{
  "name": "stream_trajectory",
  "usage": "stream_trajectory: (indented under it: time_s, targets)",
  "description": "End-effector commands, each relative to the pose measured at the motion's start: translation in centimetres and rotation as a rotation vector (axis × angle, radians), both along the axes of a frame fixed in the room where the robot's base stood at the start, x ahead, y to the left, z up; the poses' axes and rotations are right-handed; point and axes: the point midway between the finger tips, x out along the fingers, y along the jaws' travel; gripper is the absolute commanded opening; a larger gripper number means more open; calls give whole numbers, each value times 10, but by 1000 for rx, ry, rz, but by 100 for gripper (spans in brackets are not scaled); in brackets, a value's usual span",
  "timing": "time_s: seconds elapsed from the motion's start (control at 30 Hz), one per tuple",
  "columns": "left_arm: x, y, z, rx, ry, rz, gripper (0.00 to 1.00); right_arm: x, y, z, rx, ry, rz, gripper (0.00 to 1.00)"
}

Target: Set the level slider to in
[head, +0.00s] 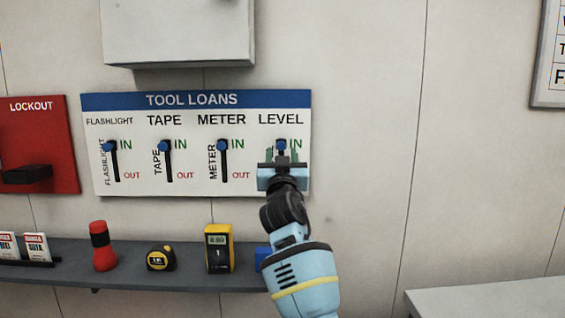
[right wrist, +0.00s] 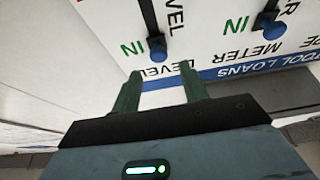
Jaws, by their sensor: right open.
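The white tool loans board (head: 202,187) hangs on the wall with several vertical sliders. The level slider's blue knob (head: 281,144) is at the top of its track, beside the green IN label. In the right wrist view, which is upside down, the same level knob (right wrist: 157,48) sits beside IN, just past the fingertips. My right gripper (head: 282,154) is in front of the level column and hides the lower track and its OUT label. Its green fingers (right wrist: 160,68) are open and empty, apart from the knob. My left gripper is out of view.
The flashlight, tape and meter (head: 222,145) knobs are also at IN. Below, a grey shelf (head: 190,277) holds a red flashlight (head: 103,247), a tape measure (head: 160,257) and a yellow meter (head: 219,248). A grey box (head: 178,30) protrudes above the board.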

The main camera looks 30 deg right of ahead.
Motion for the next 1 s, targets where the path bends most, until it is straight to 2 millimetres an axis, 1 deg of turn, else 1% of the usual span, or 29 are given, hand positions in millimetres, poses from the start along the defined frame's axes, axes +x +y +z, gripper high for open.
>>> stream_trajectory:
  time_s: [0.1, 0.33, 1.0]
  targets:
    - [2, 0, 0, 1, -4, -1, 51, -12, 6, -6, 2, 0, 1, 44]
    - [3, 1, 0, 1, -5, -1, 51, -25, 12, -12, 1, 0, 0, 44]
    - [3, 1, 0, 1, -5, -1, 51, -26, 13, -12, 1, 0, 0, 44]
